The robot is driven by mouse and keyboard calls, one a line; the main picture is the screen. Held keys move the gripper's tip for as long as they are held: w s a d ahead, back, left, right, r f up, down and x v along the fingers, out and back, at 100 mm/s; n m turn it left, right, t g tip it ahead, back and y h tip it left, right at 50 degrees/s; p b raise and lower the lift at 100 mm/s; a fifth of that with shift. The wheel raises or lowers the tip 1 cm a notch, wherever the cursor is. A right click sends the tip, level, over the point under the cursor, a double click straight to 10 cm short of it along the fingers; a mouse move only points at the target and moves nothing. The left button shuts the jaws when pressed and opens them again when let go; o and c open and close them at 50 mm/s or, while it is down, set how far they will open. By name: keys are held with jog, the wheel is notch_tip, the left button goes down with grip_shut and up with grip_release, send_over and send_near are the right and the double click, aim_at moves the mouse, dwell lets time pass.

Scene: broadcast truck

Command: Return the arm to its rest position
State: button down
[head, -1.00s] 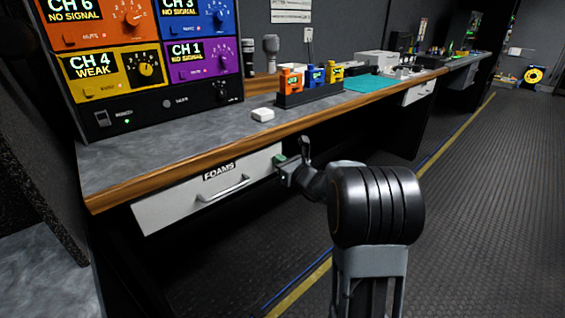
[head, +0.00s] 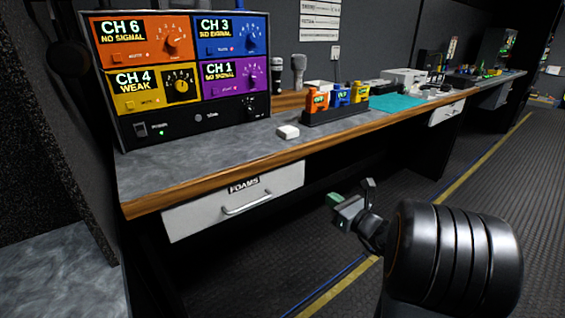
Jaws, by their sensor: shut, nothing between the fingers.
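My arm is at the lower right of the head view, its large black joint nearest the camera. My gripper (head: 338,203) is shut and empty, apart from the desk, in front of and to the right of the white FOAMS drawer (head: 235,203). A small green part shows at its tip. The drawer front sits under the worktop, its handle free of the gripper.
The worktop (head: 200,170) with a wooden edge runs to the back right. Open floor (head: 500,185) lies right.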

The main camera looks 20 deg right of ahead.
jog(key=s+a+r+n+g+y+p, duration=0.2)
jog(key=s+a+r+n+g+p, duration=0.4)
jog(key=a+n+p, duration=0.25)
jog(key=s+a+r+n+g+y+p, duration=0.1)
jog(key=s+a+r+n+g+p, duration=0.3)
jog(key=a+r+n+p, duration=0.45)
jog(key=s+d+r+n+g+h+p, duration=0.1)
jog(key=s+r+n+h+p, duration=0.2)
jog(key=r+n+p, duration=0.3)
jog(key=s+d+r+n+g+h+p, duration=0.1)
jog(key=s+r+n+h+p, duration=0.3)
jog(key=n+p, duration=0.4)
jog(key=shift+d+r+n+g+h, duration=0.2)
jog(key=shift+r+n+g+h, duration=0.6)
jog(key=shift+r, duration=0.6)
jog(key=c, duration=1.8)
grip_release()
jog(key=shift+s, duration=0.1)
